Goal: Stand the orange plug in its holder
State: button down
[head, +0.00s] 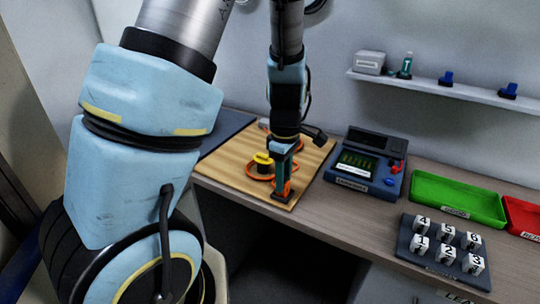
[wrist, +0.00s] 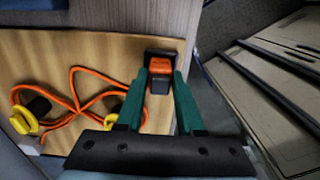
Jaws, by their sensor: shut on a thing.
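My gripper (head: 283,172) points down over the front right part of a wooden board. Its green fingers (wrist: 161,78) are shut on the orange plug (wrist: 160,67), which also shows in the head view (head: 288,186). A dark square holder (head: 283,197) stands on the board directly below the fingertips. In the wrist view the holder's dark rim (wrist: 152,53) shows just behind the plug. The plug is lined up with the holder and very close to it or in it; the fingers hide how deep it sits.
An orange cord (wrist: 75,100) with yellow and black ends lies looped on the wooden board (head: 222,163), left of the holder. A blue tester box (head: 375,188) stands right of the board. Farther right are a rack of numbered blocks (head: 405,245) and a green tray (head: 455,200).

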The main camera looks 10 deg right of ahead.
jog(key=shift+f, duration=0.1)
jog(key=shift+c, duration=2.3)
grip_release()
notch_tip(320, 180, up, 8)
jog(key=p, duration=0.8)
jog(key=shift+w+a, duration=0.1)
jog(key=shift+a, duration=0.25)
jog(key=a+r+m+b, duration=0.2)
jog(key=a+m, duration=0.3)
jog(key=a, duration=0.4)
jog(key=s+a+r+m+t+b, duration=0.1)
jog(key=a+r+m+b, duration=0.1)
jog(key=a+m, duration=0.4)
jog(key=a+b, duration=0.1)
jog(key=a, duration=0.2)
jog(key=shift+s+a+r+t, duration=0.2)
jog(key=shift+s+t, duration=0.1)
